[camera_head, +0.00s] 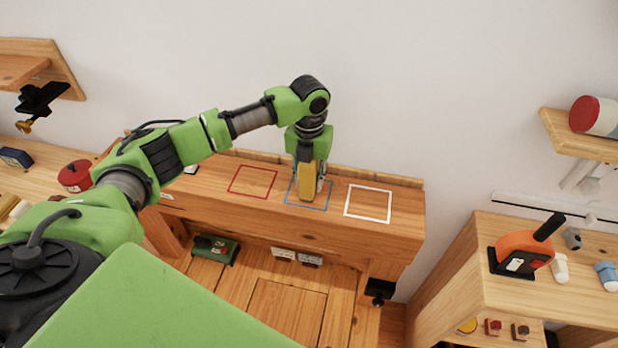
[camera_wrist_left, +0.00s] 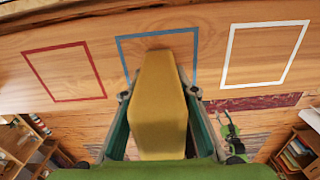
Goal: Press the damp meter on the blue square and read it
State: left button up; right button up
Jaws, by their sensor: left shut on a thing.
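The damp meter (camera_head: 306,182) is a yellow block held upright in my left gripper (camera_head: 309,186), which is shut on it. In the left wrist view the meter (camera_wrist_left: 160,105) fills the space between the two fingers of the left gripper (camera_wrist_left: 160,95). Its far end lies over the blue square (camera_head: 320,207), an outline on a wooden beam. The blue square's top and sides show in the left wrist view (camera_wrist_left: 157,36). Whether the tip touches the wood I cannot tell. No reading is visible. My right gripper is not in view.
A red square (camera_head: 253,181) lies left of the blue one and a white square (camera_head: 368,203) lies right, on the same wooden beam (camera_head: 409,208). A wall rises behind. At right, a wooden bench (camera_head: 480,285) holds an orange tool (camera_head: 522,250). A red pot (camera_head: 75,176) stands at left.

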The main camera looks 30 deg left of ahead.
aim_at(309, 165)
pick_arm(q)
notch_tip(309, 165, up, 2)
jog(key=shift+w+r+p, duration=0.1)
jog(key=shift+r+p, duration=0.1)
jog(key=shift+p, duration=0.85)
notch_tip(309, 165, up, 3)
jog(key=shift+f+p, duration=0.15)
jog(key=shift+p, duration=1.1)
jog(key=shift+r+p, duration=0.45)
jog(key=shift+r, duration=0.4)
